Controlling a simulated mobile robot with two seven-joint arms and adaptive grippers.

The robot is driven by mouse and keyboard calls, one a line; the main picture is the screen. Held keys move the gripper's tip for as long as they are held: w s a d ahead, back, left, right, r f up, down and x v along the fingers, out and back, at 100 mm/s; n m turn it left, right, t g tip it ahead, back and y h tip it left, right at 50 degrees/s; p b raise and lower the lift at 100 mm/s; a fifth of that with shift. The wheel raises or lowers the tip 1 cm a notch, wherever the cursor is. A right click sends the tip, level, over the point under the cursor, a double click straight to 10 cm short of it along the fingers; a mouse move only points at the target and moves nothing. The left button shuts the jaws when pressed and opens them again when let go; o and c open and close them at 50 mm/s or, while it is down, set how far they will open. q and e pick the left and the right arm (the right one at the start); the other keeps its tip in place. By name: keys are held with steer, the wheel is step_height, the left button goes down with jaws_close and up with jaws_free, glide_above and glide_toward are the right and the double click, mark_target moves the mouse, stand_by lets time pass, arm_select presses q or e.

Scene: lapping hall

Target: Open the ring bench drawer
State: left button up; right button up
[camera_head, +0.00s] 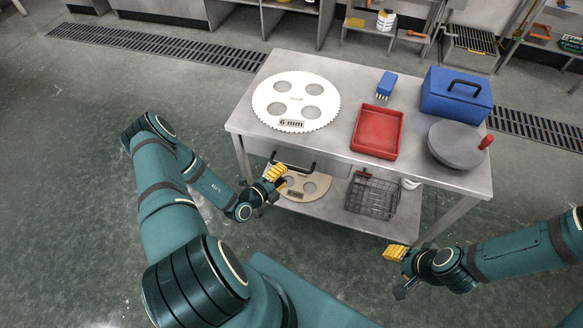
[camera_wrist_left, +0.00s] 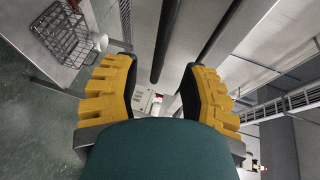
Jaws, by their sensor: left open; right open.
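The ring bench (camera_head: 330,62) is a steel table with a lower shelf. Its drawer sits under the left part of the top, and little of its front shows from above. The drawer's black bar handle (camera_head: 298,167) shows just below the table edge. My left gripper (camera_head: 275,175), with yellow fingers, is open beside the handle's left part. In the left wrist view the gripper (camera_wrist_left: 165,88) is open, with the dark handle bar (camera_wrist_left: 166,38) ahead in the gap between its fingers; I cannot tell whether they touch. My right gripper (camera_head: 396,253) is open and empty, low in front of the bench's right side.
On top are a white 6 mm ring plate (camera_head: 297,88), red tray (camera_head: 377,131), blue brush (camera_head: 386,85), blue case (camera_head: 455,97) and grey disc (camera_head: 456,144). A beige plate (camera_head: 302,188) and wire basket (camera_head: 372,196) are on the lower shelf. Floor in front is clear.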

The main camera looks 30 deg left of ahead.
mark_target(291, 167)
arm_select(q)
steer(key=shift+x, duration=2.65)
steer(key=shift+c, duration=0.3)
jaws_close()
